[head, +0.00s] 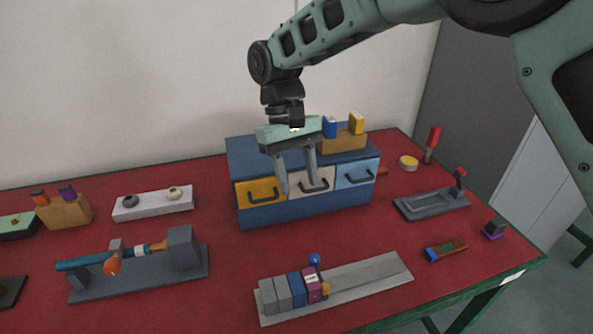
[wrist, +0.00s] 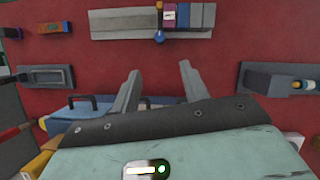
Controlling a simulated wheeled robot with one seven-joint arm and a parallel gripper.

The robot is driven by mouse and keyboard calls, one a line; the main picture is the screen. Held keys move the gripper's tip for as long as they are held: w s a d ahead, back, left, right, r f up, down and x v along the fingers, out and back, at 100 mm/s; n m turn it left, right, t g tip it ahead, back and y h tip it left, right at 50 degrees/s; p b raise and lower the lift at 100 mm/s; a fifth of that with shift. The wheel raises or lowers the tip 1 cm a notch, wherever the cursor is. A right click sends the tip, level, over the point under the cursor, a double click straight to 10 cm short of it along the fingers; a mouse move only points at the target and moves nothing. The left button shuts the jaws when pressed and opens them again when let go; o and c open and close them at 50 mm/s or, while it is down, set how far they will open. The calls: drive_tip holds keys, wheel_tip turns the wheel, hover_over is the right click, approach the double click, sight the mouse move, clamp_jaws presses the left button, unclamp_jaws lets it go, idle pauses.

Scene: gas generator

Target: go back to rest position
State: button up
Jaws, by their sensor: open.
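My gripper (head: 297,178) hangs pointing down in front of the blue drawer cabinet (head: 300,207), with its fingertips near the handle of the white middle drawer (head: 312,183). The fingers are apart and nothing shows between them. In the head view I cannot tell whether a fingertip touches the handle.
On the red table (head: 225,275) stand a grey rail with blocks (head: 365,277), a grey base with a blue-tipped rod (head: 140,283), a white strip with knobs (head: 153,204) and a dark tray (head: 430,204). A wooden block with blue and yellow pieces (head: 343,142) sits on the cabinet.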

drive_tip(key=shift+w+a+r, duration=0.1)
drive_tip(key=shift+w+r, duration=0.1)
drive_tip(key=shift+r, duration=0.35)
drive_tip(key=s+d+n+t+y, duration=0.1)
drive_tip(key=s+d+t, duration=0.1)
drive_tip(key=s+d, duration=0.5)
drive_tip(key=s+d+n+t+y, duration=0.1)
drive_tip(key=s+d, duration=0.6)
drive_tip(key=s, duration=1)
drive_tip(key=shift+s+r+t+y, duration=0.25)
drive_tip(key=shift+r+t+y, duration=0.05)
drive_tip(key=shift+r+t, duration=0.1)
